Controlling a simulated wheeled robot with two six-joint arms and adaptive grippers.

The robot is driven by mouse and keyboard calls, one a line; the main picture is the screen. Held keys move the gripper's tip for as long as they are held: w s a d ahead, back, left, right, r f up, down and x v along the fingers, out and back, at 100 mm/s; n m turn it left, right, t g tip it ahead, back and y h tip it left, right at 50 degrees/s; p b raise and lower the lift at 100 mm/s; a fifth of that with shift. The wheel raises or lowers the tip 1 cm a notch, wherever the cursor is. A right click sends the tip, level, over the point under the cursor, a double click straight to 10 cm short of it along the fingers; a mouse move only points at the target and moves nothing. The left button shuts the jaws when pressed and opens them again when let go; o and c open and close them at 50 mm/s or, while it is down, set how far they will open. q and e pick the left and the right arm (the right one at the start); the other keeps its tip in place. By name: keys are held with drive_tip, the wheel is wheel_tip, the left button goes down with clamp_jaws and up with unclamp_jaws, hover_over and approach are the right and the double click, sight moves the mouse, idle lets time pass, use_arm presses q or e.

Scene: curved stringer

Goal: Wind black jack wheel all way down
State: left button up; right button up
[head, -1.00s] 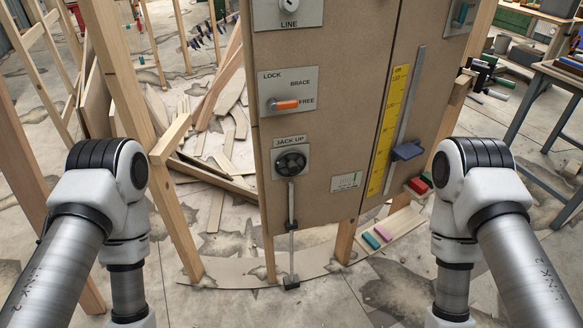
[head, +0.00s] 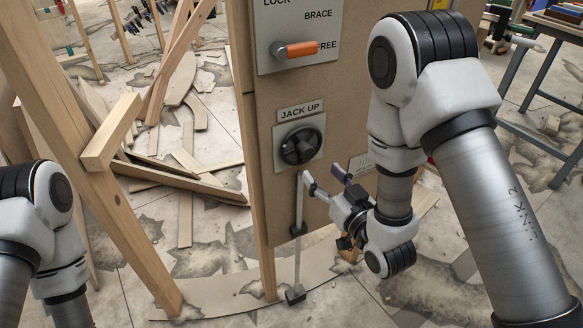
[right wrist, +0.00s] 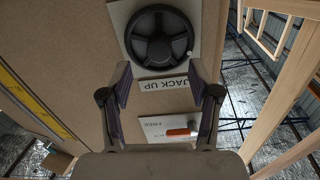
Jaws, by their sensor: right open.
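The black jack wheel (head: 302,146) sits on a pale plate under the JACK UP label (head: 300,112) on the brown panel. It also shows at the top of the right wrist view (right wrist: 159,36), beyond the fingertips. My right gripper (head: 324,180) is open and empty, just below and right of the wheel and apart from it. Its two spread fingers also show in the right wrist view (right wrist: 160,84). The jack rod (head: 298,225) stands below the wheel, its foot (head: 295,294) near the curved floor strip. My left gripper is out of view; only its arm shows.
The orange-handled LOCK lever (head: 298,49) is above the wheel. A timber post (head: 115,170) with a short block (head: 112,131) stands to the left. Loose planks (head: 175,175) lie behind. A workbench (head: 545,90) is at the right.

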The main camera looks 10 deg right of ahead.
sight(309, 155)
drive_tip(key=x, duration=0.7)
drive_tip(key=shift+w+r, duration=0.2)
drive_tip(key=shift+w, duration=0.15)
drive_tip(key=shift+d, duration=0.1)
drive_tip(key=c, duration=1.2)
